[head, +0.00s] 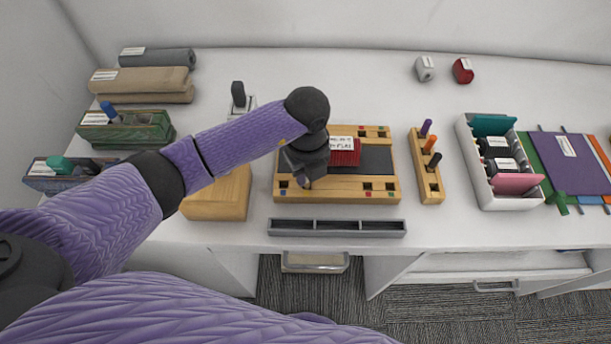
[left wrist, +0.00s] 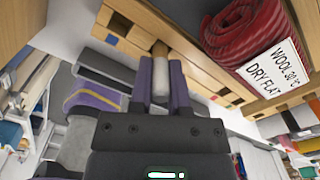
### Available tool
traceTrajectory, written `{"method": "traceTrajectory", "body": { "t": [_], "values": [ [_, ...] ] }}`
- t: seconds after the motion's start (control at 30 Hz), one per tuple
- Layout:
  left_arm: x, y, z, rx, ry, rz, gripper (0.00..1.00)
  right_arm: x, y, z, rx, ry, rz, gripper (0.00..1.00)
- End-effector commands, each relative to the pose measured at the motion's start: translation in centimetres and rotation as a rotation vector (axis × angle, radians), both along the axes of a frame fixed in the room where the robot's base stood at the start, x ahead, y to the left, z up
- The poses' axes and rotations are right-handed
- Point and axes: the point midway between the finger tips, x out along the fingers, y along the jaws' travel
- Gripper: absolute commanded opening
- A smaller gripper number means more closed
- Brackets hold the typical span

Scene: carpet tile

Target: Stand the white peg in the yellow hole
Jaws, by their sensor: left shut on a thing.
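My left gripper (head: 304,182) is over the front left part of the wooden board (head: 335,196). In the left wrist view its two purple fingers (left wrist: 161,65) are shut on the white peg (left wrist: 160,80). A brownish piece shows just beyond the peg's white part, near the wooden board (left wrist: 190,52); I cannot tell whether the peg touches the board. The board has small dark holes and coloured squares near its corners. I cannot make out the yellow hole for certain; the gripper and arm cover part of the board. My right gripper is not in view.
A red rolled cloth (head: 346,152) with a label lies on the board, close to the gripper. A grey divided tray (head: 337,233) lies in front. A wooden rack with pegs (head: 430,190) stands to the right, and a wooden block (head: 217,205) to the left.

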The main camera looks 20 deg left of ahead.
Motion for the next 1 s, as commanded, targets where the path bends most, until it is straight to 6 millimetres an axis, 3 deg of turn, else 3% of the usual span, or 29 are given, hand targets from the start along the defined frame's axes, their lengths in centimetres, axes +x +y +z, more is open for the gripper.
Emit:
{"method": "traceTrajectory", "body": {
  "t": [0.03,0.37,0.4,0.53,0.83,1.0],
  "values": [
    [-0.1,0.0,-1.0,0.001,0.004,0.001,0.00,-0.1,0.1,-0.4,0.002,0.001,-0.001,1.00],
    [0.0,0.0,-1.2,0.000,0.000,0.000,0.00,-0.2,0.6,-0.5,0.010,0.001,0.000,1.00],
    [0.0,0.0,-1.1,0.000,0.000,0.000,0.30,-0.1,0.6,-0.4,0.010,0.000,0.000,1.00],
    [0.0,0.0,-1.1,0.000,0.000,0.000,0.56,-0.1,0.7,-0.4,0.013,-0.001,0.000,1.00],
    [0.0,0.0,-0.7,0.000,0.000,0.000,0.56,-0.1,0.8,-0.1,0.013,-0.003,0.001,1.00],
    [0.1,0.0,3.1,0.000,-0.006,-0.001,0.56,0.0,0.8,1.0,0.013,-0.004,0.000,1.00]
  ]
}}
